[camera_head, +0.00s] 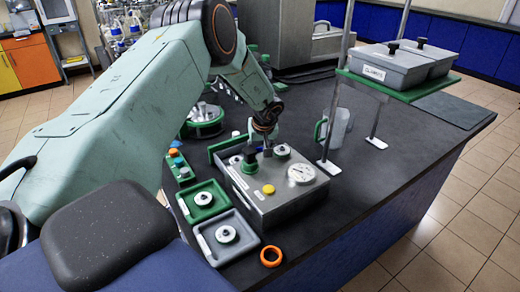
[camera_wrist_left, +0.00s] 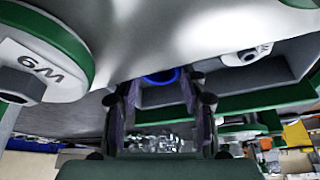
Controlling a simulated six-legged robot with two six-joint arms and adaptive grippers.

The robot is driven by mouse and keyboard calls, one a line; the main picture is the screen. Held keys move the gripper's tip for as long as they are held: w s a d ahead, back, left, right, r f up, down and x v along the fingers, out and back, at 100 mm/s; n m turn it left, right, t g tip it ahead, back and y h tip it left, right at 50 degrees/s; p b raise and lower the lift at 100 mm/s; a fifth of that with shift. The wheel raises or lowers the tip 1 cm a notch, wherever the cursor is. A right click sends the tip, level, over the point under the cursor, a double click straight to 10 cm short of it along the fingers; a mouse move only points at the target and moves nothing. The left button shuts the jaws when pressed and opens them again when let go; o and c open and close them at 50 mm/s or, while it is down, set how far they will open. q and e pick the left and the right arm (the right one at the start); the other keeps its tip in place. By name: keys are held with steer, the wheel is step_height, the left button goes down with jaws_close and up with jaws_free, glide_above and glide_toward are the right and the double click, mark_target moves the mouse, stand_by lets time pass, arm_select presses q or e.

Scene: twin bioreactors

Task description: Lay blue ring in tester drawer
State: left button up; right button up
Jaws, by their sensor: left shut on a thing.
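My left arm comes in from the left, and its gripper (camera_head: 266,140) points down at the far side of the grey metal tester (camera_head: 285,205). In the left wrist view, the blue ring (camera_wrist_left: 163,79) shows at the tips of my left gripper (camera_wrist_left: 160,86), which is shut on it. A grey tray-like part with a green edge (camera_wrist_left: 240,102) lies just beyond the fingertips; it may be the tester drawer. In the head view, a green panel (camera_head: 226,144) stands at the tester's far-left side. The ring is hidden there. My right gripper is in neither view.
An orange ring (camera_head: 271,256) lies in front of the tester. A green tray (camera_head: 187,213) and a grey tray (camera_head: 209,254) hold white discs. A glass jug (camera_head: 340,127) and a raised green shelf (camera_head: 400,88) with grey boxes stand to the right.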

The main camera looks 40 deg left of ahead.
arm_select(q)
steer(key=shift+s+d+f, duration=0.1)
steer(key=shift+d, duration=0.2)
steer(key=o, duration=0.8)
steer(key=shift+a+f, duration=0.15)
steer(key=shift+a, duration=0.1)
steer(key=shift+d, duration=0.2)
steer(key=shift+r, duration=0.5)
steer(key=p+v, duration=0.1)
steer(key=v, duration=1)
steer(key=shift+s+r, duration=0.1)
steer(key=shift+r, duration=0.15)
steer(key=shift+d, duration=0.1)
steer(key=shift+r, duration=0.1)
